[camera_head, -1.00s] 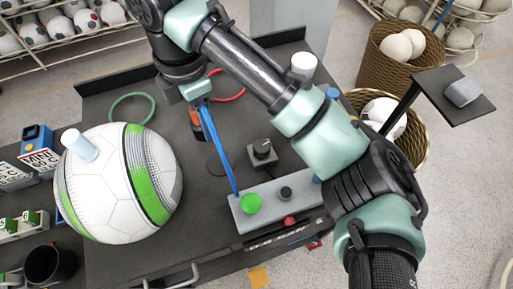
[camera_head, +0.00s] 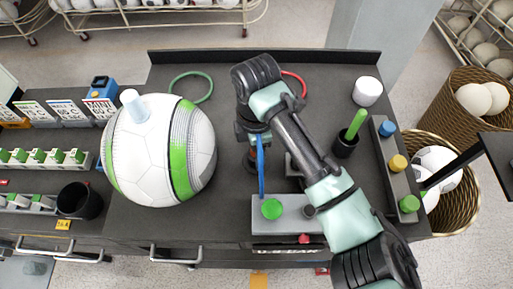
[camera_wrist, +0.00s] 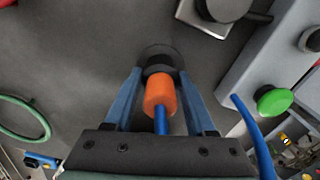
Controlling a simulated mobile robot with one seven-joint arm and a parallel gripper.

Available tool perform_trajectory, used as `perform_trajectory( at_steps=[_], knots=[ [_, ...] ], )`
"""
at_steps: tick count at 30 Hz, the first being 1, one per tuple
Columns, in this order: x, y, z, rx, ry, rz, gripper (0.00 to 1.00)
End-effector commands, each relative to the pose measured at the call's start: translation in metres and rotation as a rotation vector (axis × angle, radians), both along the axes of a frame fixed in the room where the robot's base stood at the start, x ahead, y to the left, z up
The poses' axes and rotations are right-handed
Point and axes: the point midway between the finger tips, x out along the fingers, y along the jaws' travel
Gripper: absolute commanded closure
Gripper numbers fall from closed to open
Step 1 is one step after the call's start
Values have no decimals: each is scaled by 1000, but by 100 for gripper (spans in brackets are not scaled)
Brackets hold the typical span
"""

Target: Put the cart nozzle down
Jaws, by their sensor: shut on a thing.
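The cart nozzle is an orange cylinder (camera_wrist: 160,95) with a dark front end and a blue hose (camera_head: 261,168). My gripper (camera_wrist: 160,82) is shut on it, with one blue-grey finger on each side in the wrist view. The nozzle's dark end points at a dark round spot (camera_wrist: 158,50) on the cart top (camera_head: 230,80). I cannot tell whether it touches the surface. In the head view my arm covers most of the gripper and nozzle. The hose runs to a grey control block with a green button (camera_head: 271,209).
A large white and green ball (camera_head: 150,155) stands to the left. A green ring (camera_head: 191,86) and red ring lie behind. On the right are a black cup (camera_head: 345,146) with a green stick, a white cup (camera_head: 368,91) and a grey bar with coloured knobs (camera_head: 397,163).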

Motion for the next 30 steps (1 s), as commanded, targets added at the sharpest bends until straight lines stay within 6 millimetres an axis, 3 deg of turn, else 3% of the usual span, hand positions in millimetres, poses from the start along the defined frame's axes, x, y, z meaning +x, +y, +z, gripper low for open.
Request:
perform_trajectory(
  at_steps=[11, 12, 16, 25, 30],
  knots=[
    [0, 0, -5, 1, 0, 0, 100],
    [0, 0, -5, 1, 0, 0, 39],
    [0, 0, -4, 0, 0, 0, 16],
    [0, 0, -3, 0, -1, 0, 15],
    [1, 0, 10, 0, -3, 1, 15]
  ],
)
